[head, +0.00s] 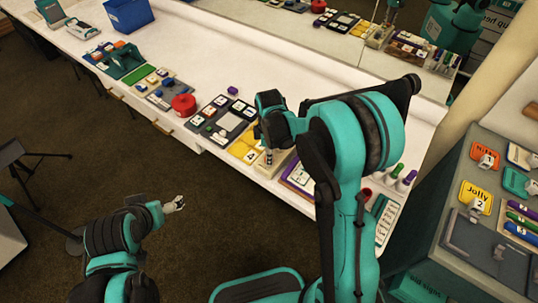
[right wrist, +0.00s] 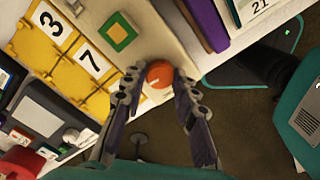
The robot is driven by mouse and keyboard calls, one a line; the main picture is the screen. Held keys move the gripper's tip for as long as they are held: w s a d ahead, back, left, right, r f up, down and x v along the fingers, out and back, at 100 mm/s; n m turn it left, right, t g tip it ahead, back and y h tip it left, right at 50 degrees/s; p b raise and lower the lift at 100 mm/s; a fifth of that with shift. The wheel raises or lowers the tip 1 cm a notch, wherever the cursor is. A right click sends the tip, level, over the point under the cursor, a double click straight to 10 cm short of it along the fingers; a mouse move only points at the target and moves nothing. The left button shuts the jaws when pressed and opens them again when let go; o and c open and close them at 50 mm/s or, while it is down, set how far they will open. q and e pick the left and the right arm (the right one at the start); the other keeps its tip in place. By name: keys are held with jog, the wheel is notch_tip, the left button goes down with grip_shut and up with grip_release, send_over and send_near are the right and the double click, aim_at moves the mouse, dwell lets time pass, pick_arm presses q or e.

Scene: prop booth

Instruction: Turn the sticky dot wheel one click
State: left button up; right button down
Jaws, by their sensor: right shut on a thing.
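The sticky dot wheel seems to be the round orange piece (right wrist: 159,73) at the edge of a beige block (right wrist: 140,22) in the right wrist view. A green square with a yellow middle lies on that block. My right gripper (right wrist: 160,88) has one finger on each side of the orange piece and is shut on it. In the head view my right gripper (head: 268,153) points down at the beige block by the front edge of the white table, and my wrist hides most of the wheel. My left gripper (head: 174,204) hangs over the floor, away from the table; its finger gap is too small to judge.
Yellow number cards (right wrist: 72,55) stand close beside the block. A purple-edged board (right wrist: 205,20) lies on its other side. A red round thing (head: 184,105) and a blue bin (head: 128,14) are farther left on the white table (head: 215,50). A grey cabinet (head: 445,165) stands at right.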

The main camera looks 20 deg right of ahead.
jog(key=shift+n, duration=0.6)
jog(key=c, duration=1.2)
grip_release()
jog(key=shift+o, duration=0.2)
notch_tip(320, 180, up, 12)
